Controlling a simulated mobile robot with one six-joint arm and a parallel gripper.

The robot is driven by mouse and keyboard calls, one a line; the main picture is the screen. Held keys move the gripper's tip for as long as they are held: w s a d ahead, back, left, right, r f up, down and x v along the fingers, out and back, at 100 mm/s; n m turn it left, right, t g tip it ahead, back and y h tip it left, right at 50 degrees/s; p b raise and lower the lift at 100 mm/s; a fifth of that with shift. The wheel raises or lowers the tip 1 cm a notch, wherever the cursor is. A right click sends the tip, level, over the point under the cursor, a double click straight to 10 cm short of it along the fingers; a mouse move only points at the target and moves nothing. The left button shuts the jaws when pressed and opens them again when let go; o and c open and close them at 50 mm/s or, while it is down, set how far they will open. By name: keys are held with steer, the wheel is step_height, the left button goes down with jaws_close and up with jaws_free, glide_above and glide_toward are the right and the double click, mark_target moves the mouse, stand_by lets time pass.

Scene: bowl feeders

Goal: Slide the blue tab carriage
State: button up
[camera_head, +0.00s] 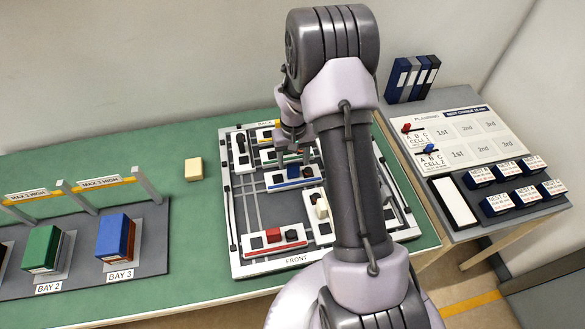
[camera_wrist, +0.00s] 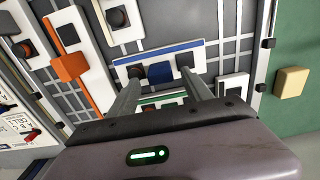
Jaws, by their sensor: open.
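The blue tab carriage (camera_head: 300,184) is a white block with a blue stripe, lying on the sliding board (camera_head: 243,262) near its middle. Its blue tab (camera_head: 293,171) stands up from it, with dark squares beside it. In the wrist view the carriage (camera_wrist: 175,48) lies across the middle. My gripper (camera_head: 292,139) is over the back part of the board, partly hidden by my arm. In the wrist view my gripper (camera_wrist: 160,76) is open, with one finger on each side of the blue tab (camera_wrist: 160,73). Contact cannot be told.
A red tab carriage (camera_head: 288,246) and a cream tab carriage (camera_head: 314,222) lie nearer the front. A green-striped carriage (camera_head: 269,158) is just behind. An orange tab carriage (camera_wrist: 83,88) is left in the wrist view. A tan block (camera_head: 194,169) sits on the green table left of the board.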

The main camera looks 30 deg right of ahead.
mark_target(292, 165)
steer(key=shift+f, duration=1.75)
steer(key=shift+c, duration=0.5)
jaws_close()
steer(key=shift+a, duration=0.15)
